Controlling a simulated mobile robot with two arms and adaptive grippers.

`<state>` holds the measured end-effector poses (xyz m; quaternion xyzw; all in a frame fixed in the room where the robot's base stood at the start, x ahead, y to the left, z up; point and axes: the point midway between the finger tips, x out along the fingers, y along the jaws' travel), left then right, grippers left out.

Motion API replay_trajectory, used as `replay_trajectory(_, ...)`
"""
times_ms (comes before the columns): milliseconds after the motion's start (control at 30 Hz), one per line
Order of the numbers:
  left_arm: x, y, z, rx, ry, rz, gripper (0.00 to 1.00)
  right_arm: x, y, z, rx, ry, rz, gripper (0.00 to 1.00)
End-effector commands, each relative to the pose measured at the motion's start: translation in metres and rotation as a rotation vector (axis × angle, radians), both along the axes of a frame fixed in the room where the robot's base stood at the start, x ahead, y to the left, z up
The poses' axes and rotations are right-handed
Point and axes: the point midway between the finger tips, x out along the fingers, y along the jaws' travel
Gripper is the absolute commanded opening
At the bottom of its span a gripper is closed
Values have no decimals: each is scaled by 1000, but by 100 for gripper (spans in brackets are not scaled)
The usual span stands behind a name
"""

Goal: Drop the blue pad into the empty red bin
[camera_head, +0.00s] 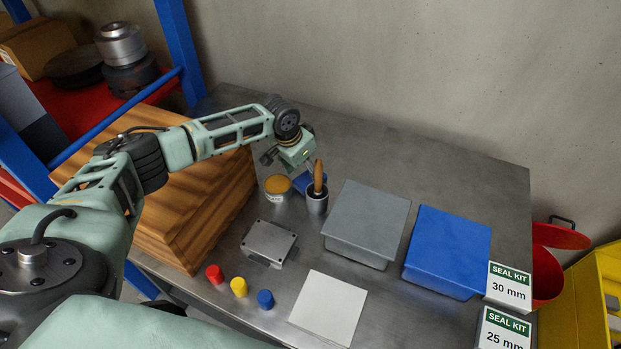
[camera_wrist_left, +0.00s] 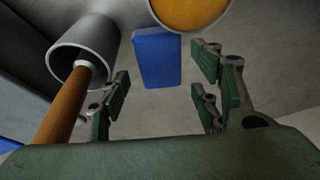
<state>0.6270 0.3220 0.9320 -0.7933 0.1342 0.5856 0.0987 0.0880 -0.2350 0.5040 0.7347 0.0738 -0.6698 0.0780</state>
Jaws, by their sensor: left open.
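The blue pad (camera_head: 301,184) is at the back middle of the metal table, partly hidden by my gripper, the tin and the cup in the head view. In the left wrist view the pad (camera_wrist_left: 157,57) shows beyond my open fingers, roughly between them, apart from both. My left gripper (camera_head: 309,174) is above the pad, open and empty; its fingers also show in the left wrist view (camera_wrist_left: 165,98). The red bin (camera_head: 546,278) stands past the table's right edge, with a red lid (camera_head: 561,235) by its top. Its inside is hidden. My right gripper is not in view.
A metal cup (camera_head: 317,204) with a wooden-handled tool (camera_head: 318,175) and an orange-topped tin (camera_head: 277,187) crowd the pad. Grey (camera_head: 368,217) and blue (camera_head: 448,245) boxes stand to the right. A wooden block (camera_head: 190,215) is at left. The table's back is clear.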

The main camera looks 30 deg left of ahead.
Motion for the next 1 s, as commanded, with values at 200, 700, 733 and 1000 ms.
replay_trajectory(200, 9, -5, -26, 2, 2, 0, 58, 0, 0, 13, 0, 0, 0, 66)
replay_trajectory(700, 13, -5, -41, 1, -1, 0, 58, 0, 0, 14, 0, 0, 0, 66)
replay_trajectory(733, 13, -5, -41, 1, -1, 0, 58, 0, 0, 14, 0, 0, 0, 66)
replay_trajectory(1000, 13, -5, -44, 1, -1, 0, 58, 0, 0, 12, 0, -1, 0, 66)
